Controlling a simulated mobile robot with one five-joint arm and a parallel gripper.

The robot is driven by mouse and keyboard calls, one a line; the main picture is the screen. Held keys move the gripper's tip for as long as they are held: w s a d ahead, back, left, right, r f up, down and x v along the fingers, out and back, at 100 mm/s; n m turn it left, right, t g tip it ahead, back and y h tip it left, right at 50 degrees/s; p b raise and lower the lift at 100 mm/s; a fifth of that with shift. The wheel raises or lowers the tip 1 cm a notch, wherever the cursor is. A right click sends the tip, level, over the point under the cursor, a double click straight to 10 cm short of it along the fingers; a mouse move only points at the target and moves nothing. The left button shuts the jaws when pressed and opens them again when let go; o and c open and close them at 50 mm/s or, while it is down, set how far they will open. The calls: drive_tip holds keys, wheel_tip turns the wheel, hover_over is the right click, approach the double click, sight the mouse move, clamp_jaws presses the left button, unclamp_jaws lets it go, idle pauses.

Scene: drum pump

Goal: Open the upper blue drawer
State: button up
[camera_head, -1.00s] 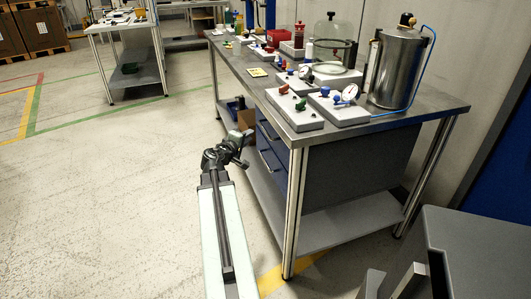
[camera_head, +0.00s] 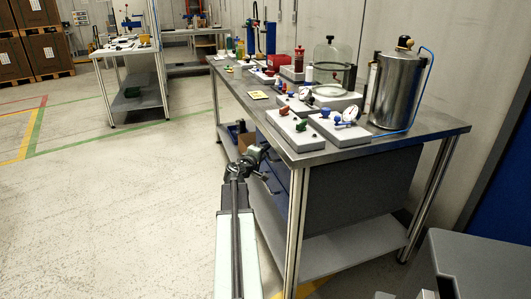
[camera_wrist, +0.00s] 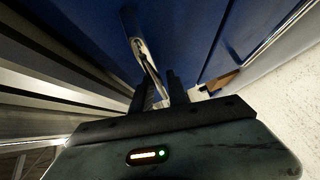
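The blue drawer fronts are under the near workbench, seen at a steep angle in the head view; the upper blue drawer (camera_head: 275,145) is partly hidden by my arm. My gripper (camera_head: 262,165) is close in front of the drawers. In the wrist view, a blue front (camera_wrist: 205,35) fills the upper part, and a silver bar handle (camera_wrist: 145,52) runs down toward my gripper (camera_wrist: 158,90). The two dark fingers are apart, with the lower end of the handle appearing between them. Contact with the handle cannot be made out. No open gap at the drawer shows clearly.
The workbench top (camera_head: 395,148) bears a metal vessel (camera_head: 398,90), a glass bell jar (camera_head: 335,70) and several small devices. A bench leg (camera_head: 296,225) stands close to the right of my arm. The floor (camera_head: 110,210) to the left is clear.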

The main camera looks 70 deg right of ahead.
clamp_jaws()
idle(1.3)
